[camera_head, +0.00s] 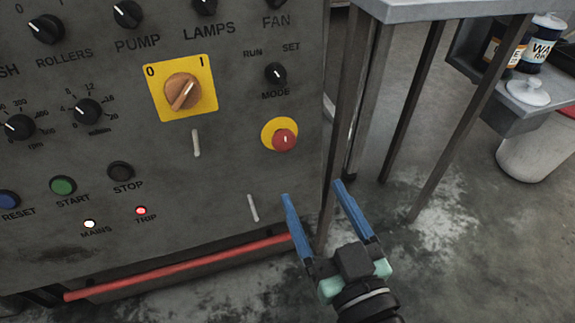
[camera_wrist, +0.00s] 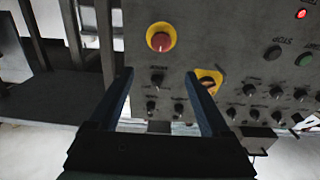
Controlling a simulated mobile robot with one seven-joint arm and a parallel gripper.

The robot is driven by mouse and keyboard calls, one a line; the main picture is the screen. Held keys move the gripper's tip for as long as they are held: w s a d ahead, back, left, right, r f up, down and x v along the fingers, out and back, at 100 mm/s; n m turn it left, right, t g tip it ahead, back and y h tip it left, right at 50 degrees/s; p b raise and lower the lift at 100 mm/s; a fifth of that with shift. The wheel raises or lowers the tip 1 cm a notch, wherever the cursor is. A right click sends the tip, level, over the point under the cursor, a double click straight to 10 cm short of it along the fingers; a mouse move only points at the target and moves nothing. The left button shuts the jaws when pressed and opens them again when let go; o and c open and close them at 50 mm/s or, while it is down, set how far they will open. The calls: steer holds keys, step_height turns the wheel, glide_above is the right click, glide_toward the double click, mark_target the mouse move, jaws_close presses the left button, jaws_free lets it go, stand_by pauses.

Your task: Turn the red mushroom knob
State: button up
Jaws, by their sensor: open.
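The red mushroom knob (camera_head: 285,140) sits on a yellow round plate at the right side of the grey control panel (camera_head: 100,235). It also shows in the wrist view (camera_wrist: 160,41), above and between my fingers in the picture. My gripper (camera_head: 312,191) has two blue fingers spread wide with nothing between them. In the head view it is below and a little right of the knob, apart from it, near the panel's lower right edge. In the wrist view the fingertips (camera_wrist: 160,72) point toward the panel without touching the knob.
An orange rotary switch (camera_head: 183,92) on a yellow plate is above left of the knob. Several black knobs and buttons fill the panel's left. A red bar (camera_head: 180,267) runs along its bottom. A metal table (camera_head: 430,10) with dark legs stands close on the right.

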mark_target(286, 145)
steer(key=b+x, duration=0.1)
steer(key=x, duration=0.3)
steer(key=f+b+x, duration=0.1)
steer(key=x, duration=0.3)
steer(key=b+x, duration=0.1)
steer(key=x, duration=0.3)
steer(key=shift+w+a+f, duration=0.15)
steer(key=shift+w+f, duration=0.05)
steer(key=shift+c, duration=0.3)
jaws_close()
